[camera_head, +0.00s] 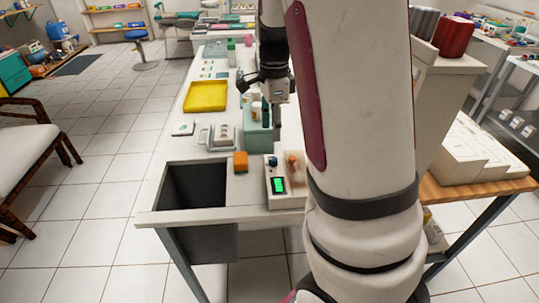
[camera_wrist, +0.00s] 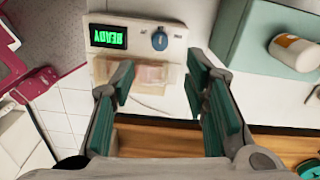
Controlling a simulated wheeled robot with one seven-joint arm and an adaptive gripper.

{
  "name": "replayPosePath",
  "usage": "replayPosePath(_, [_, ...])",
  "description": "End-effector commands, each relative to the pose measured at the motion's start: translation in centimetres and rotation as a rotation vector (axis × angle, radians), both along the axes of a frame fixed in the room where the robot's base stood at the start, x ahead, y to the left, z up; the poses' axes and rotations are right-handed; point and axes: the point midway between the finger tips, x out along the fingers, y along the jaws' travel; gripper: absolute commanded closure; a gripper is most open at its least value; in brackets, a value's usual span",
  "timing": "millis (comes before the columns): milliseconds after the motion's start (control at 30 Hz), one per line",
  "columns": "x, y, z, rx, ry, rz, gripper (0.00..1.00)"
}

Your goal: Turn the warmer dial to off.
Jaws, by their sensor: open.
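The warmer is a small white unit with a lit green screen (camera_head: 278,185) and a blue dial (camera_head: 273,161), near the front end of the white table in the head view. The marks beside the dial are too small to read. My gripper (camera_wrist: 160,80) is open and empty. The dial appears beyond the fingertips, between their lines, and not between the fingers. In the head view my arm hides part of the warmer's right side.
A yellow tray (camera_head: 206,96) is farther back. A dark open bin (camera_head: 195,185) is at the front left.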

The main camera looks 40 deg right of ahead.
Motion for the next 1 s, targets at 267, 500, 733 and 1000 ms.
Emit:
replayPosePath(267, [-0.1, 0.0, -5.8, 0.001, 0.004, -0.001, 0.58])
replayPosePath(500, [0.0, 0.0, -9.2, 0.0, 0.002, 0.001, 0.58])
replayPosePath(733, [-0.1, 0.0, -10.3, 0.0, -0.001, 0.0, 0.58])
replayPosePath(1000, [0.0, 0.0, -10.3, 0.0, -0.001, 0.001, 0.65])
